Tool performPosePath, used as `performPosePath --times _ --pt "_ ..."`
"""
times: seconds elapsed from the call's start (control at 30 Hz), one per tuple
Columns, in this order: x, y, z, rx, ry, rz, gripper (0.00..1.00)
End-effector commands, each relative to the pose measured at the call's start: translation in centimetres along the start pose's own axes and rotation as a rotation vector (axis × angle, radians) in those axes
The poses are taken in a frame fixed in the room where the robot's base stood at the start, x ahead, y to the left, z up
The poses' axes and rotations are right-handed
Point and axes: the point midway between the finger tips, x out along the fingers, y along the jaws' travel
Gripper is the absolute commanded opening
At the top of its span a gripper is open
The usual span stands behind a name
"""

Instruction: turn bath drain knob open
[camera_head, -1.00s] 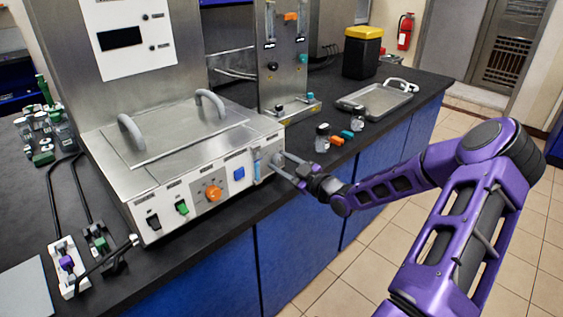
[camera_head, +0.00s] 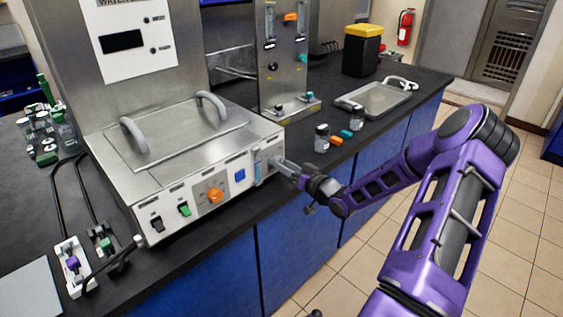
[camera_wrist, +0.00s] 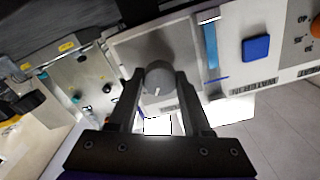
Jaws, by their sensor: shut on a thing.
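The water bath (camera_head: 190,160) is a steel box with a lid, standing on the black bench. Its front panel carries an orange knob, a blue square button and, at the right end, the drain knob. In the wrist view the drain knob (camera_wrist: 159,78) is a round grey knob with a pale mark on its face. My gripper (camera_wrist: 159,90) is shut on the drain knob, one finger on each side. In the head view my gripper (camera_head: 279,163) reaches the right end of the panel from the right and hides the knob.
The orange knob (camera_head: 213,194), blue button (camera_head: 239,175) and green switch (camera_head: 184,209) sit left of my gripper on the same panel. Small bottles (camera_head: 322,138) stand on the bench to the right. A steel tray (camera_head: 376,98) lies farther back.

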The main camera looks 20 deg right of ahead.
Motion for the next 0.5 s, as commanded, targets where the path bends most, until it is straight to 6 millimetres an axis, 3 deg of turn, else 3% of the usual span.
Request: performPosePath --times 0.5 --pt "-0.03 0.03 0.07 0.185 -0.001 0.001 0.00"
